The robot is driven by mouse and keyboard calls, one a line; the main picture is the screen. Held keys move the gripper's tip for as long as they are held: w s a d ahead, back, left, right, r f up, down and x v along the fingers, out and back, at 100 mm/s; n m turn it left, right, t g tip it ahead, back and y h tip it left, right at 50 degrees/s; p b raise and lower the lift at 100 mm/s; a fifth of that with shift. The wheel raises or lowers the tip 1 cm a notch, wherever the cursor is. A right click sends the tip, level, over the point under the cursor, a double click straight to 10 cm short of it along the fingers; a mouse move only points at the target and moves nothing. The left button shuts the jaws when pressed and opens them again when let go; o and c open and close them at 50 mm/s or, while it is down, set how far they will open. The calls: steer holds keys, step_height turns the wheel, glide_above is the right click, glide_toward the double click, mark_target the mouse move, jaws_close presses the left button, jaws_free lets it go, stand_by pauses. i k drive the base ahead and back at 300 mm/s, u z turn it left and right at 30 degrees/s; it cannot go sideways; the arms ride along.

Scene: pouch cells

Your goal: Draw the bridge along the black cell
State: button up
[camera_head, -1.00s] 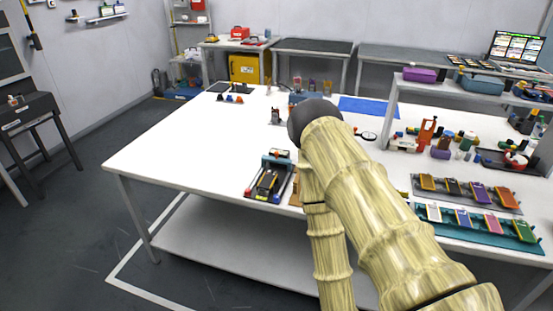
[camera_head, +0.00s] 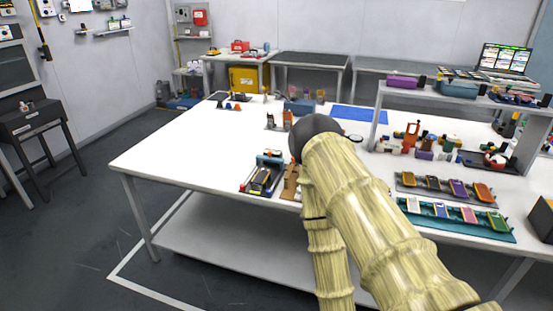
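A dark fixture (camera_head: 262,180) with red and blue corner pieces stands near the front edge of the white table. A dark, flat piece lies in it, possibly the black cell, but it is too small to be sure. A brown piece (camera_head: 291,183) stands just right of the fixture, partly behind my arm. My yellow ribbed arm crosses the middle of the view. My gripper is not visible; the arm hides that area.
A grey tray (camera_head: 401,187) and a teal tray (camera_head: 430,221) hold several coloured cells at right. A blue mat (camera_head: 360,117) lies behind my arm. A shelf (camera_head: 450,96) with bins stands at right rear. The left tabletop is mostly clear.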

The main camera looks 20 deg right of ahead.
mark_target(258, 158)
steer(key=z, duration=0.65)
steer(key=i, duration=0.85)
steer(key=u, duration=0.2)
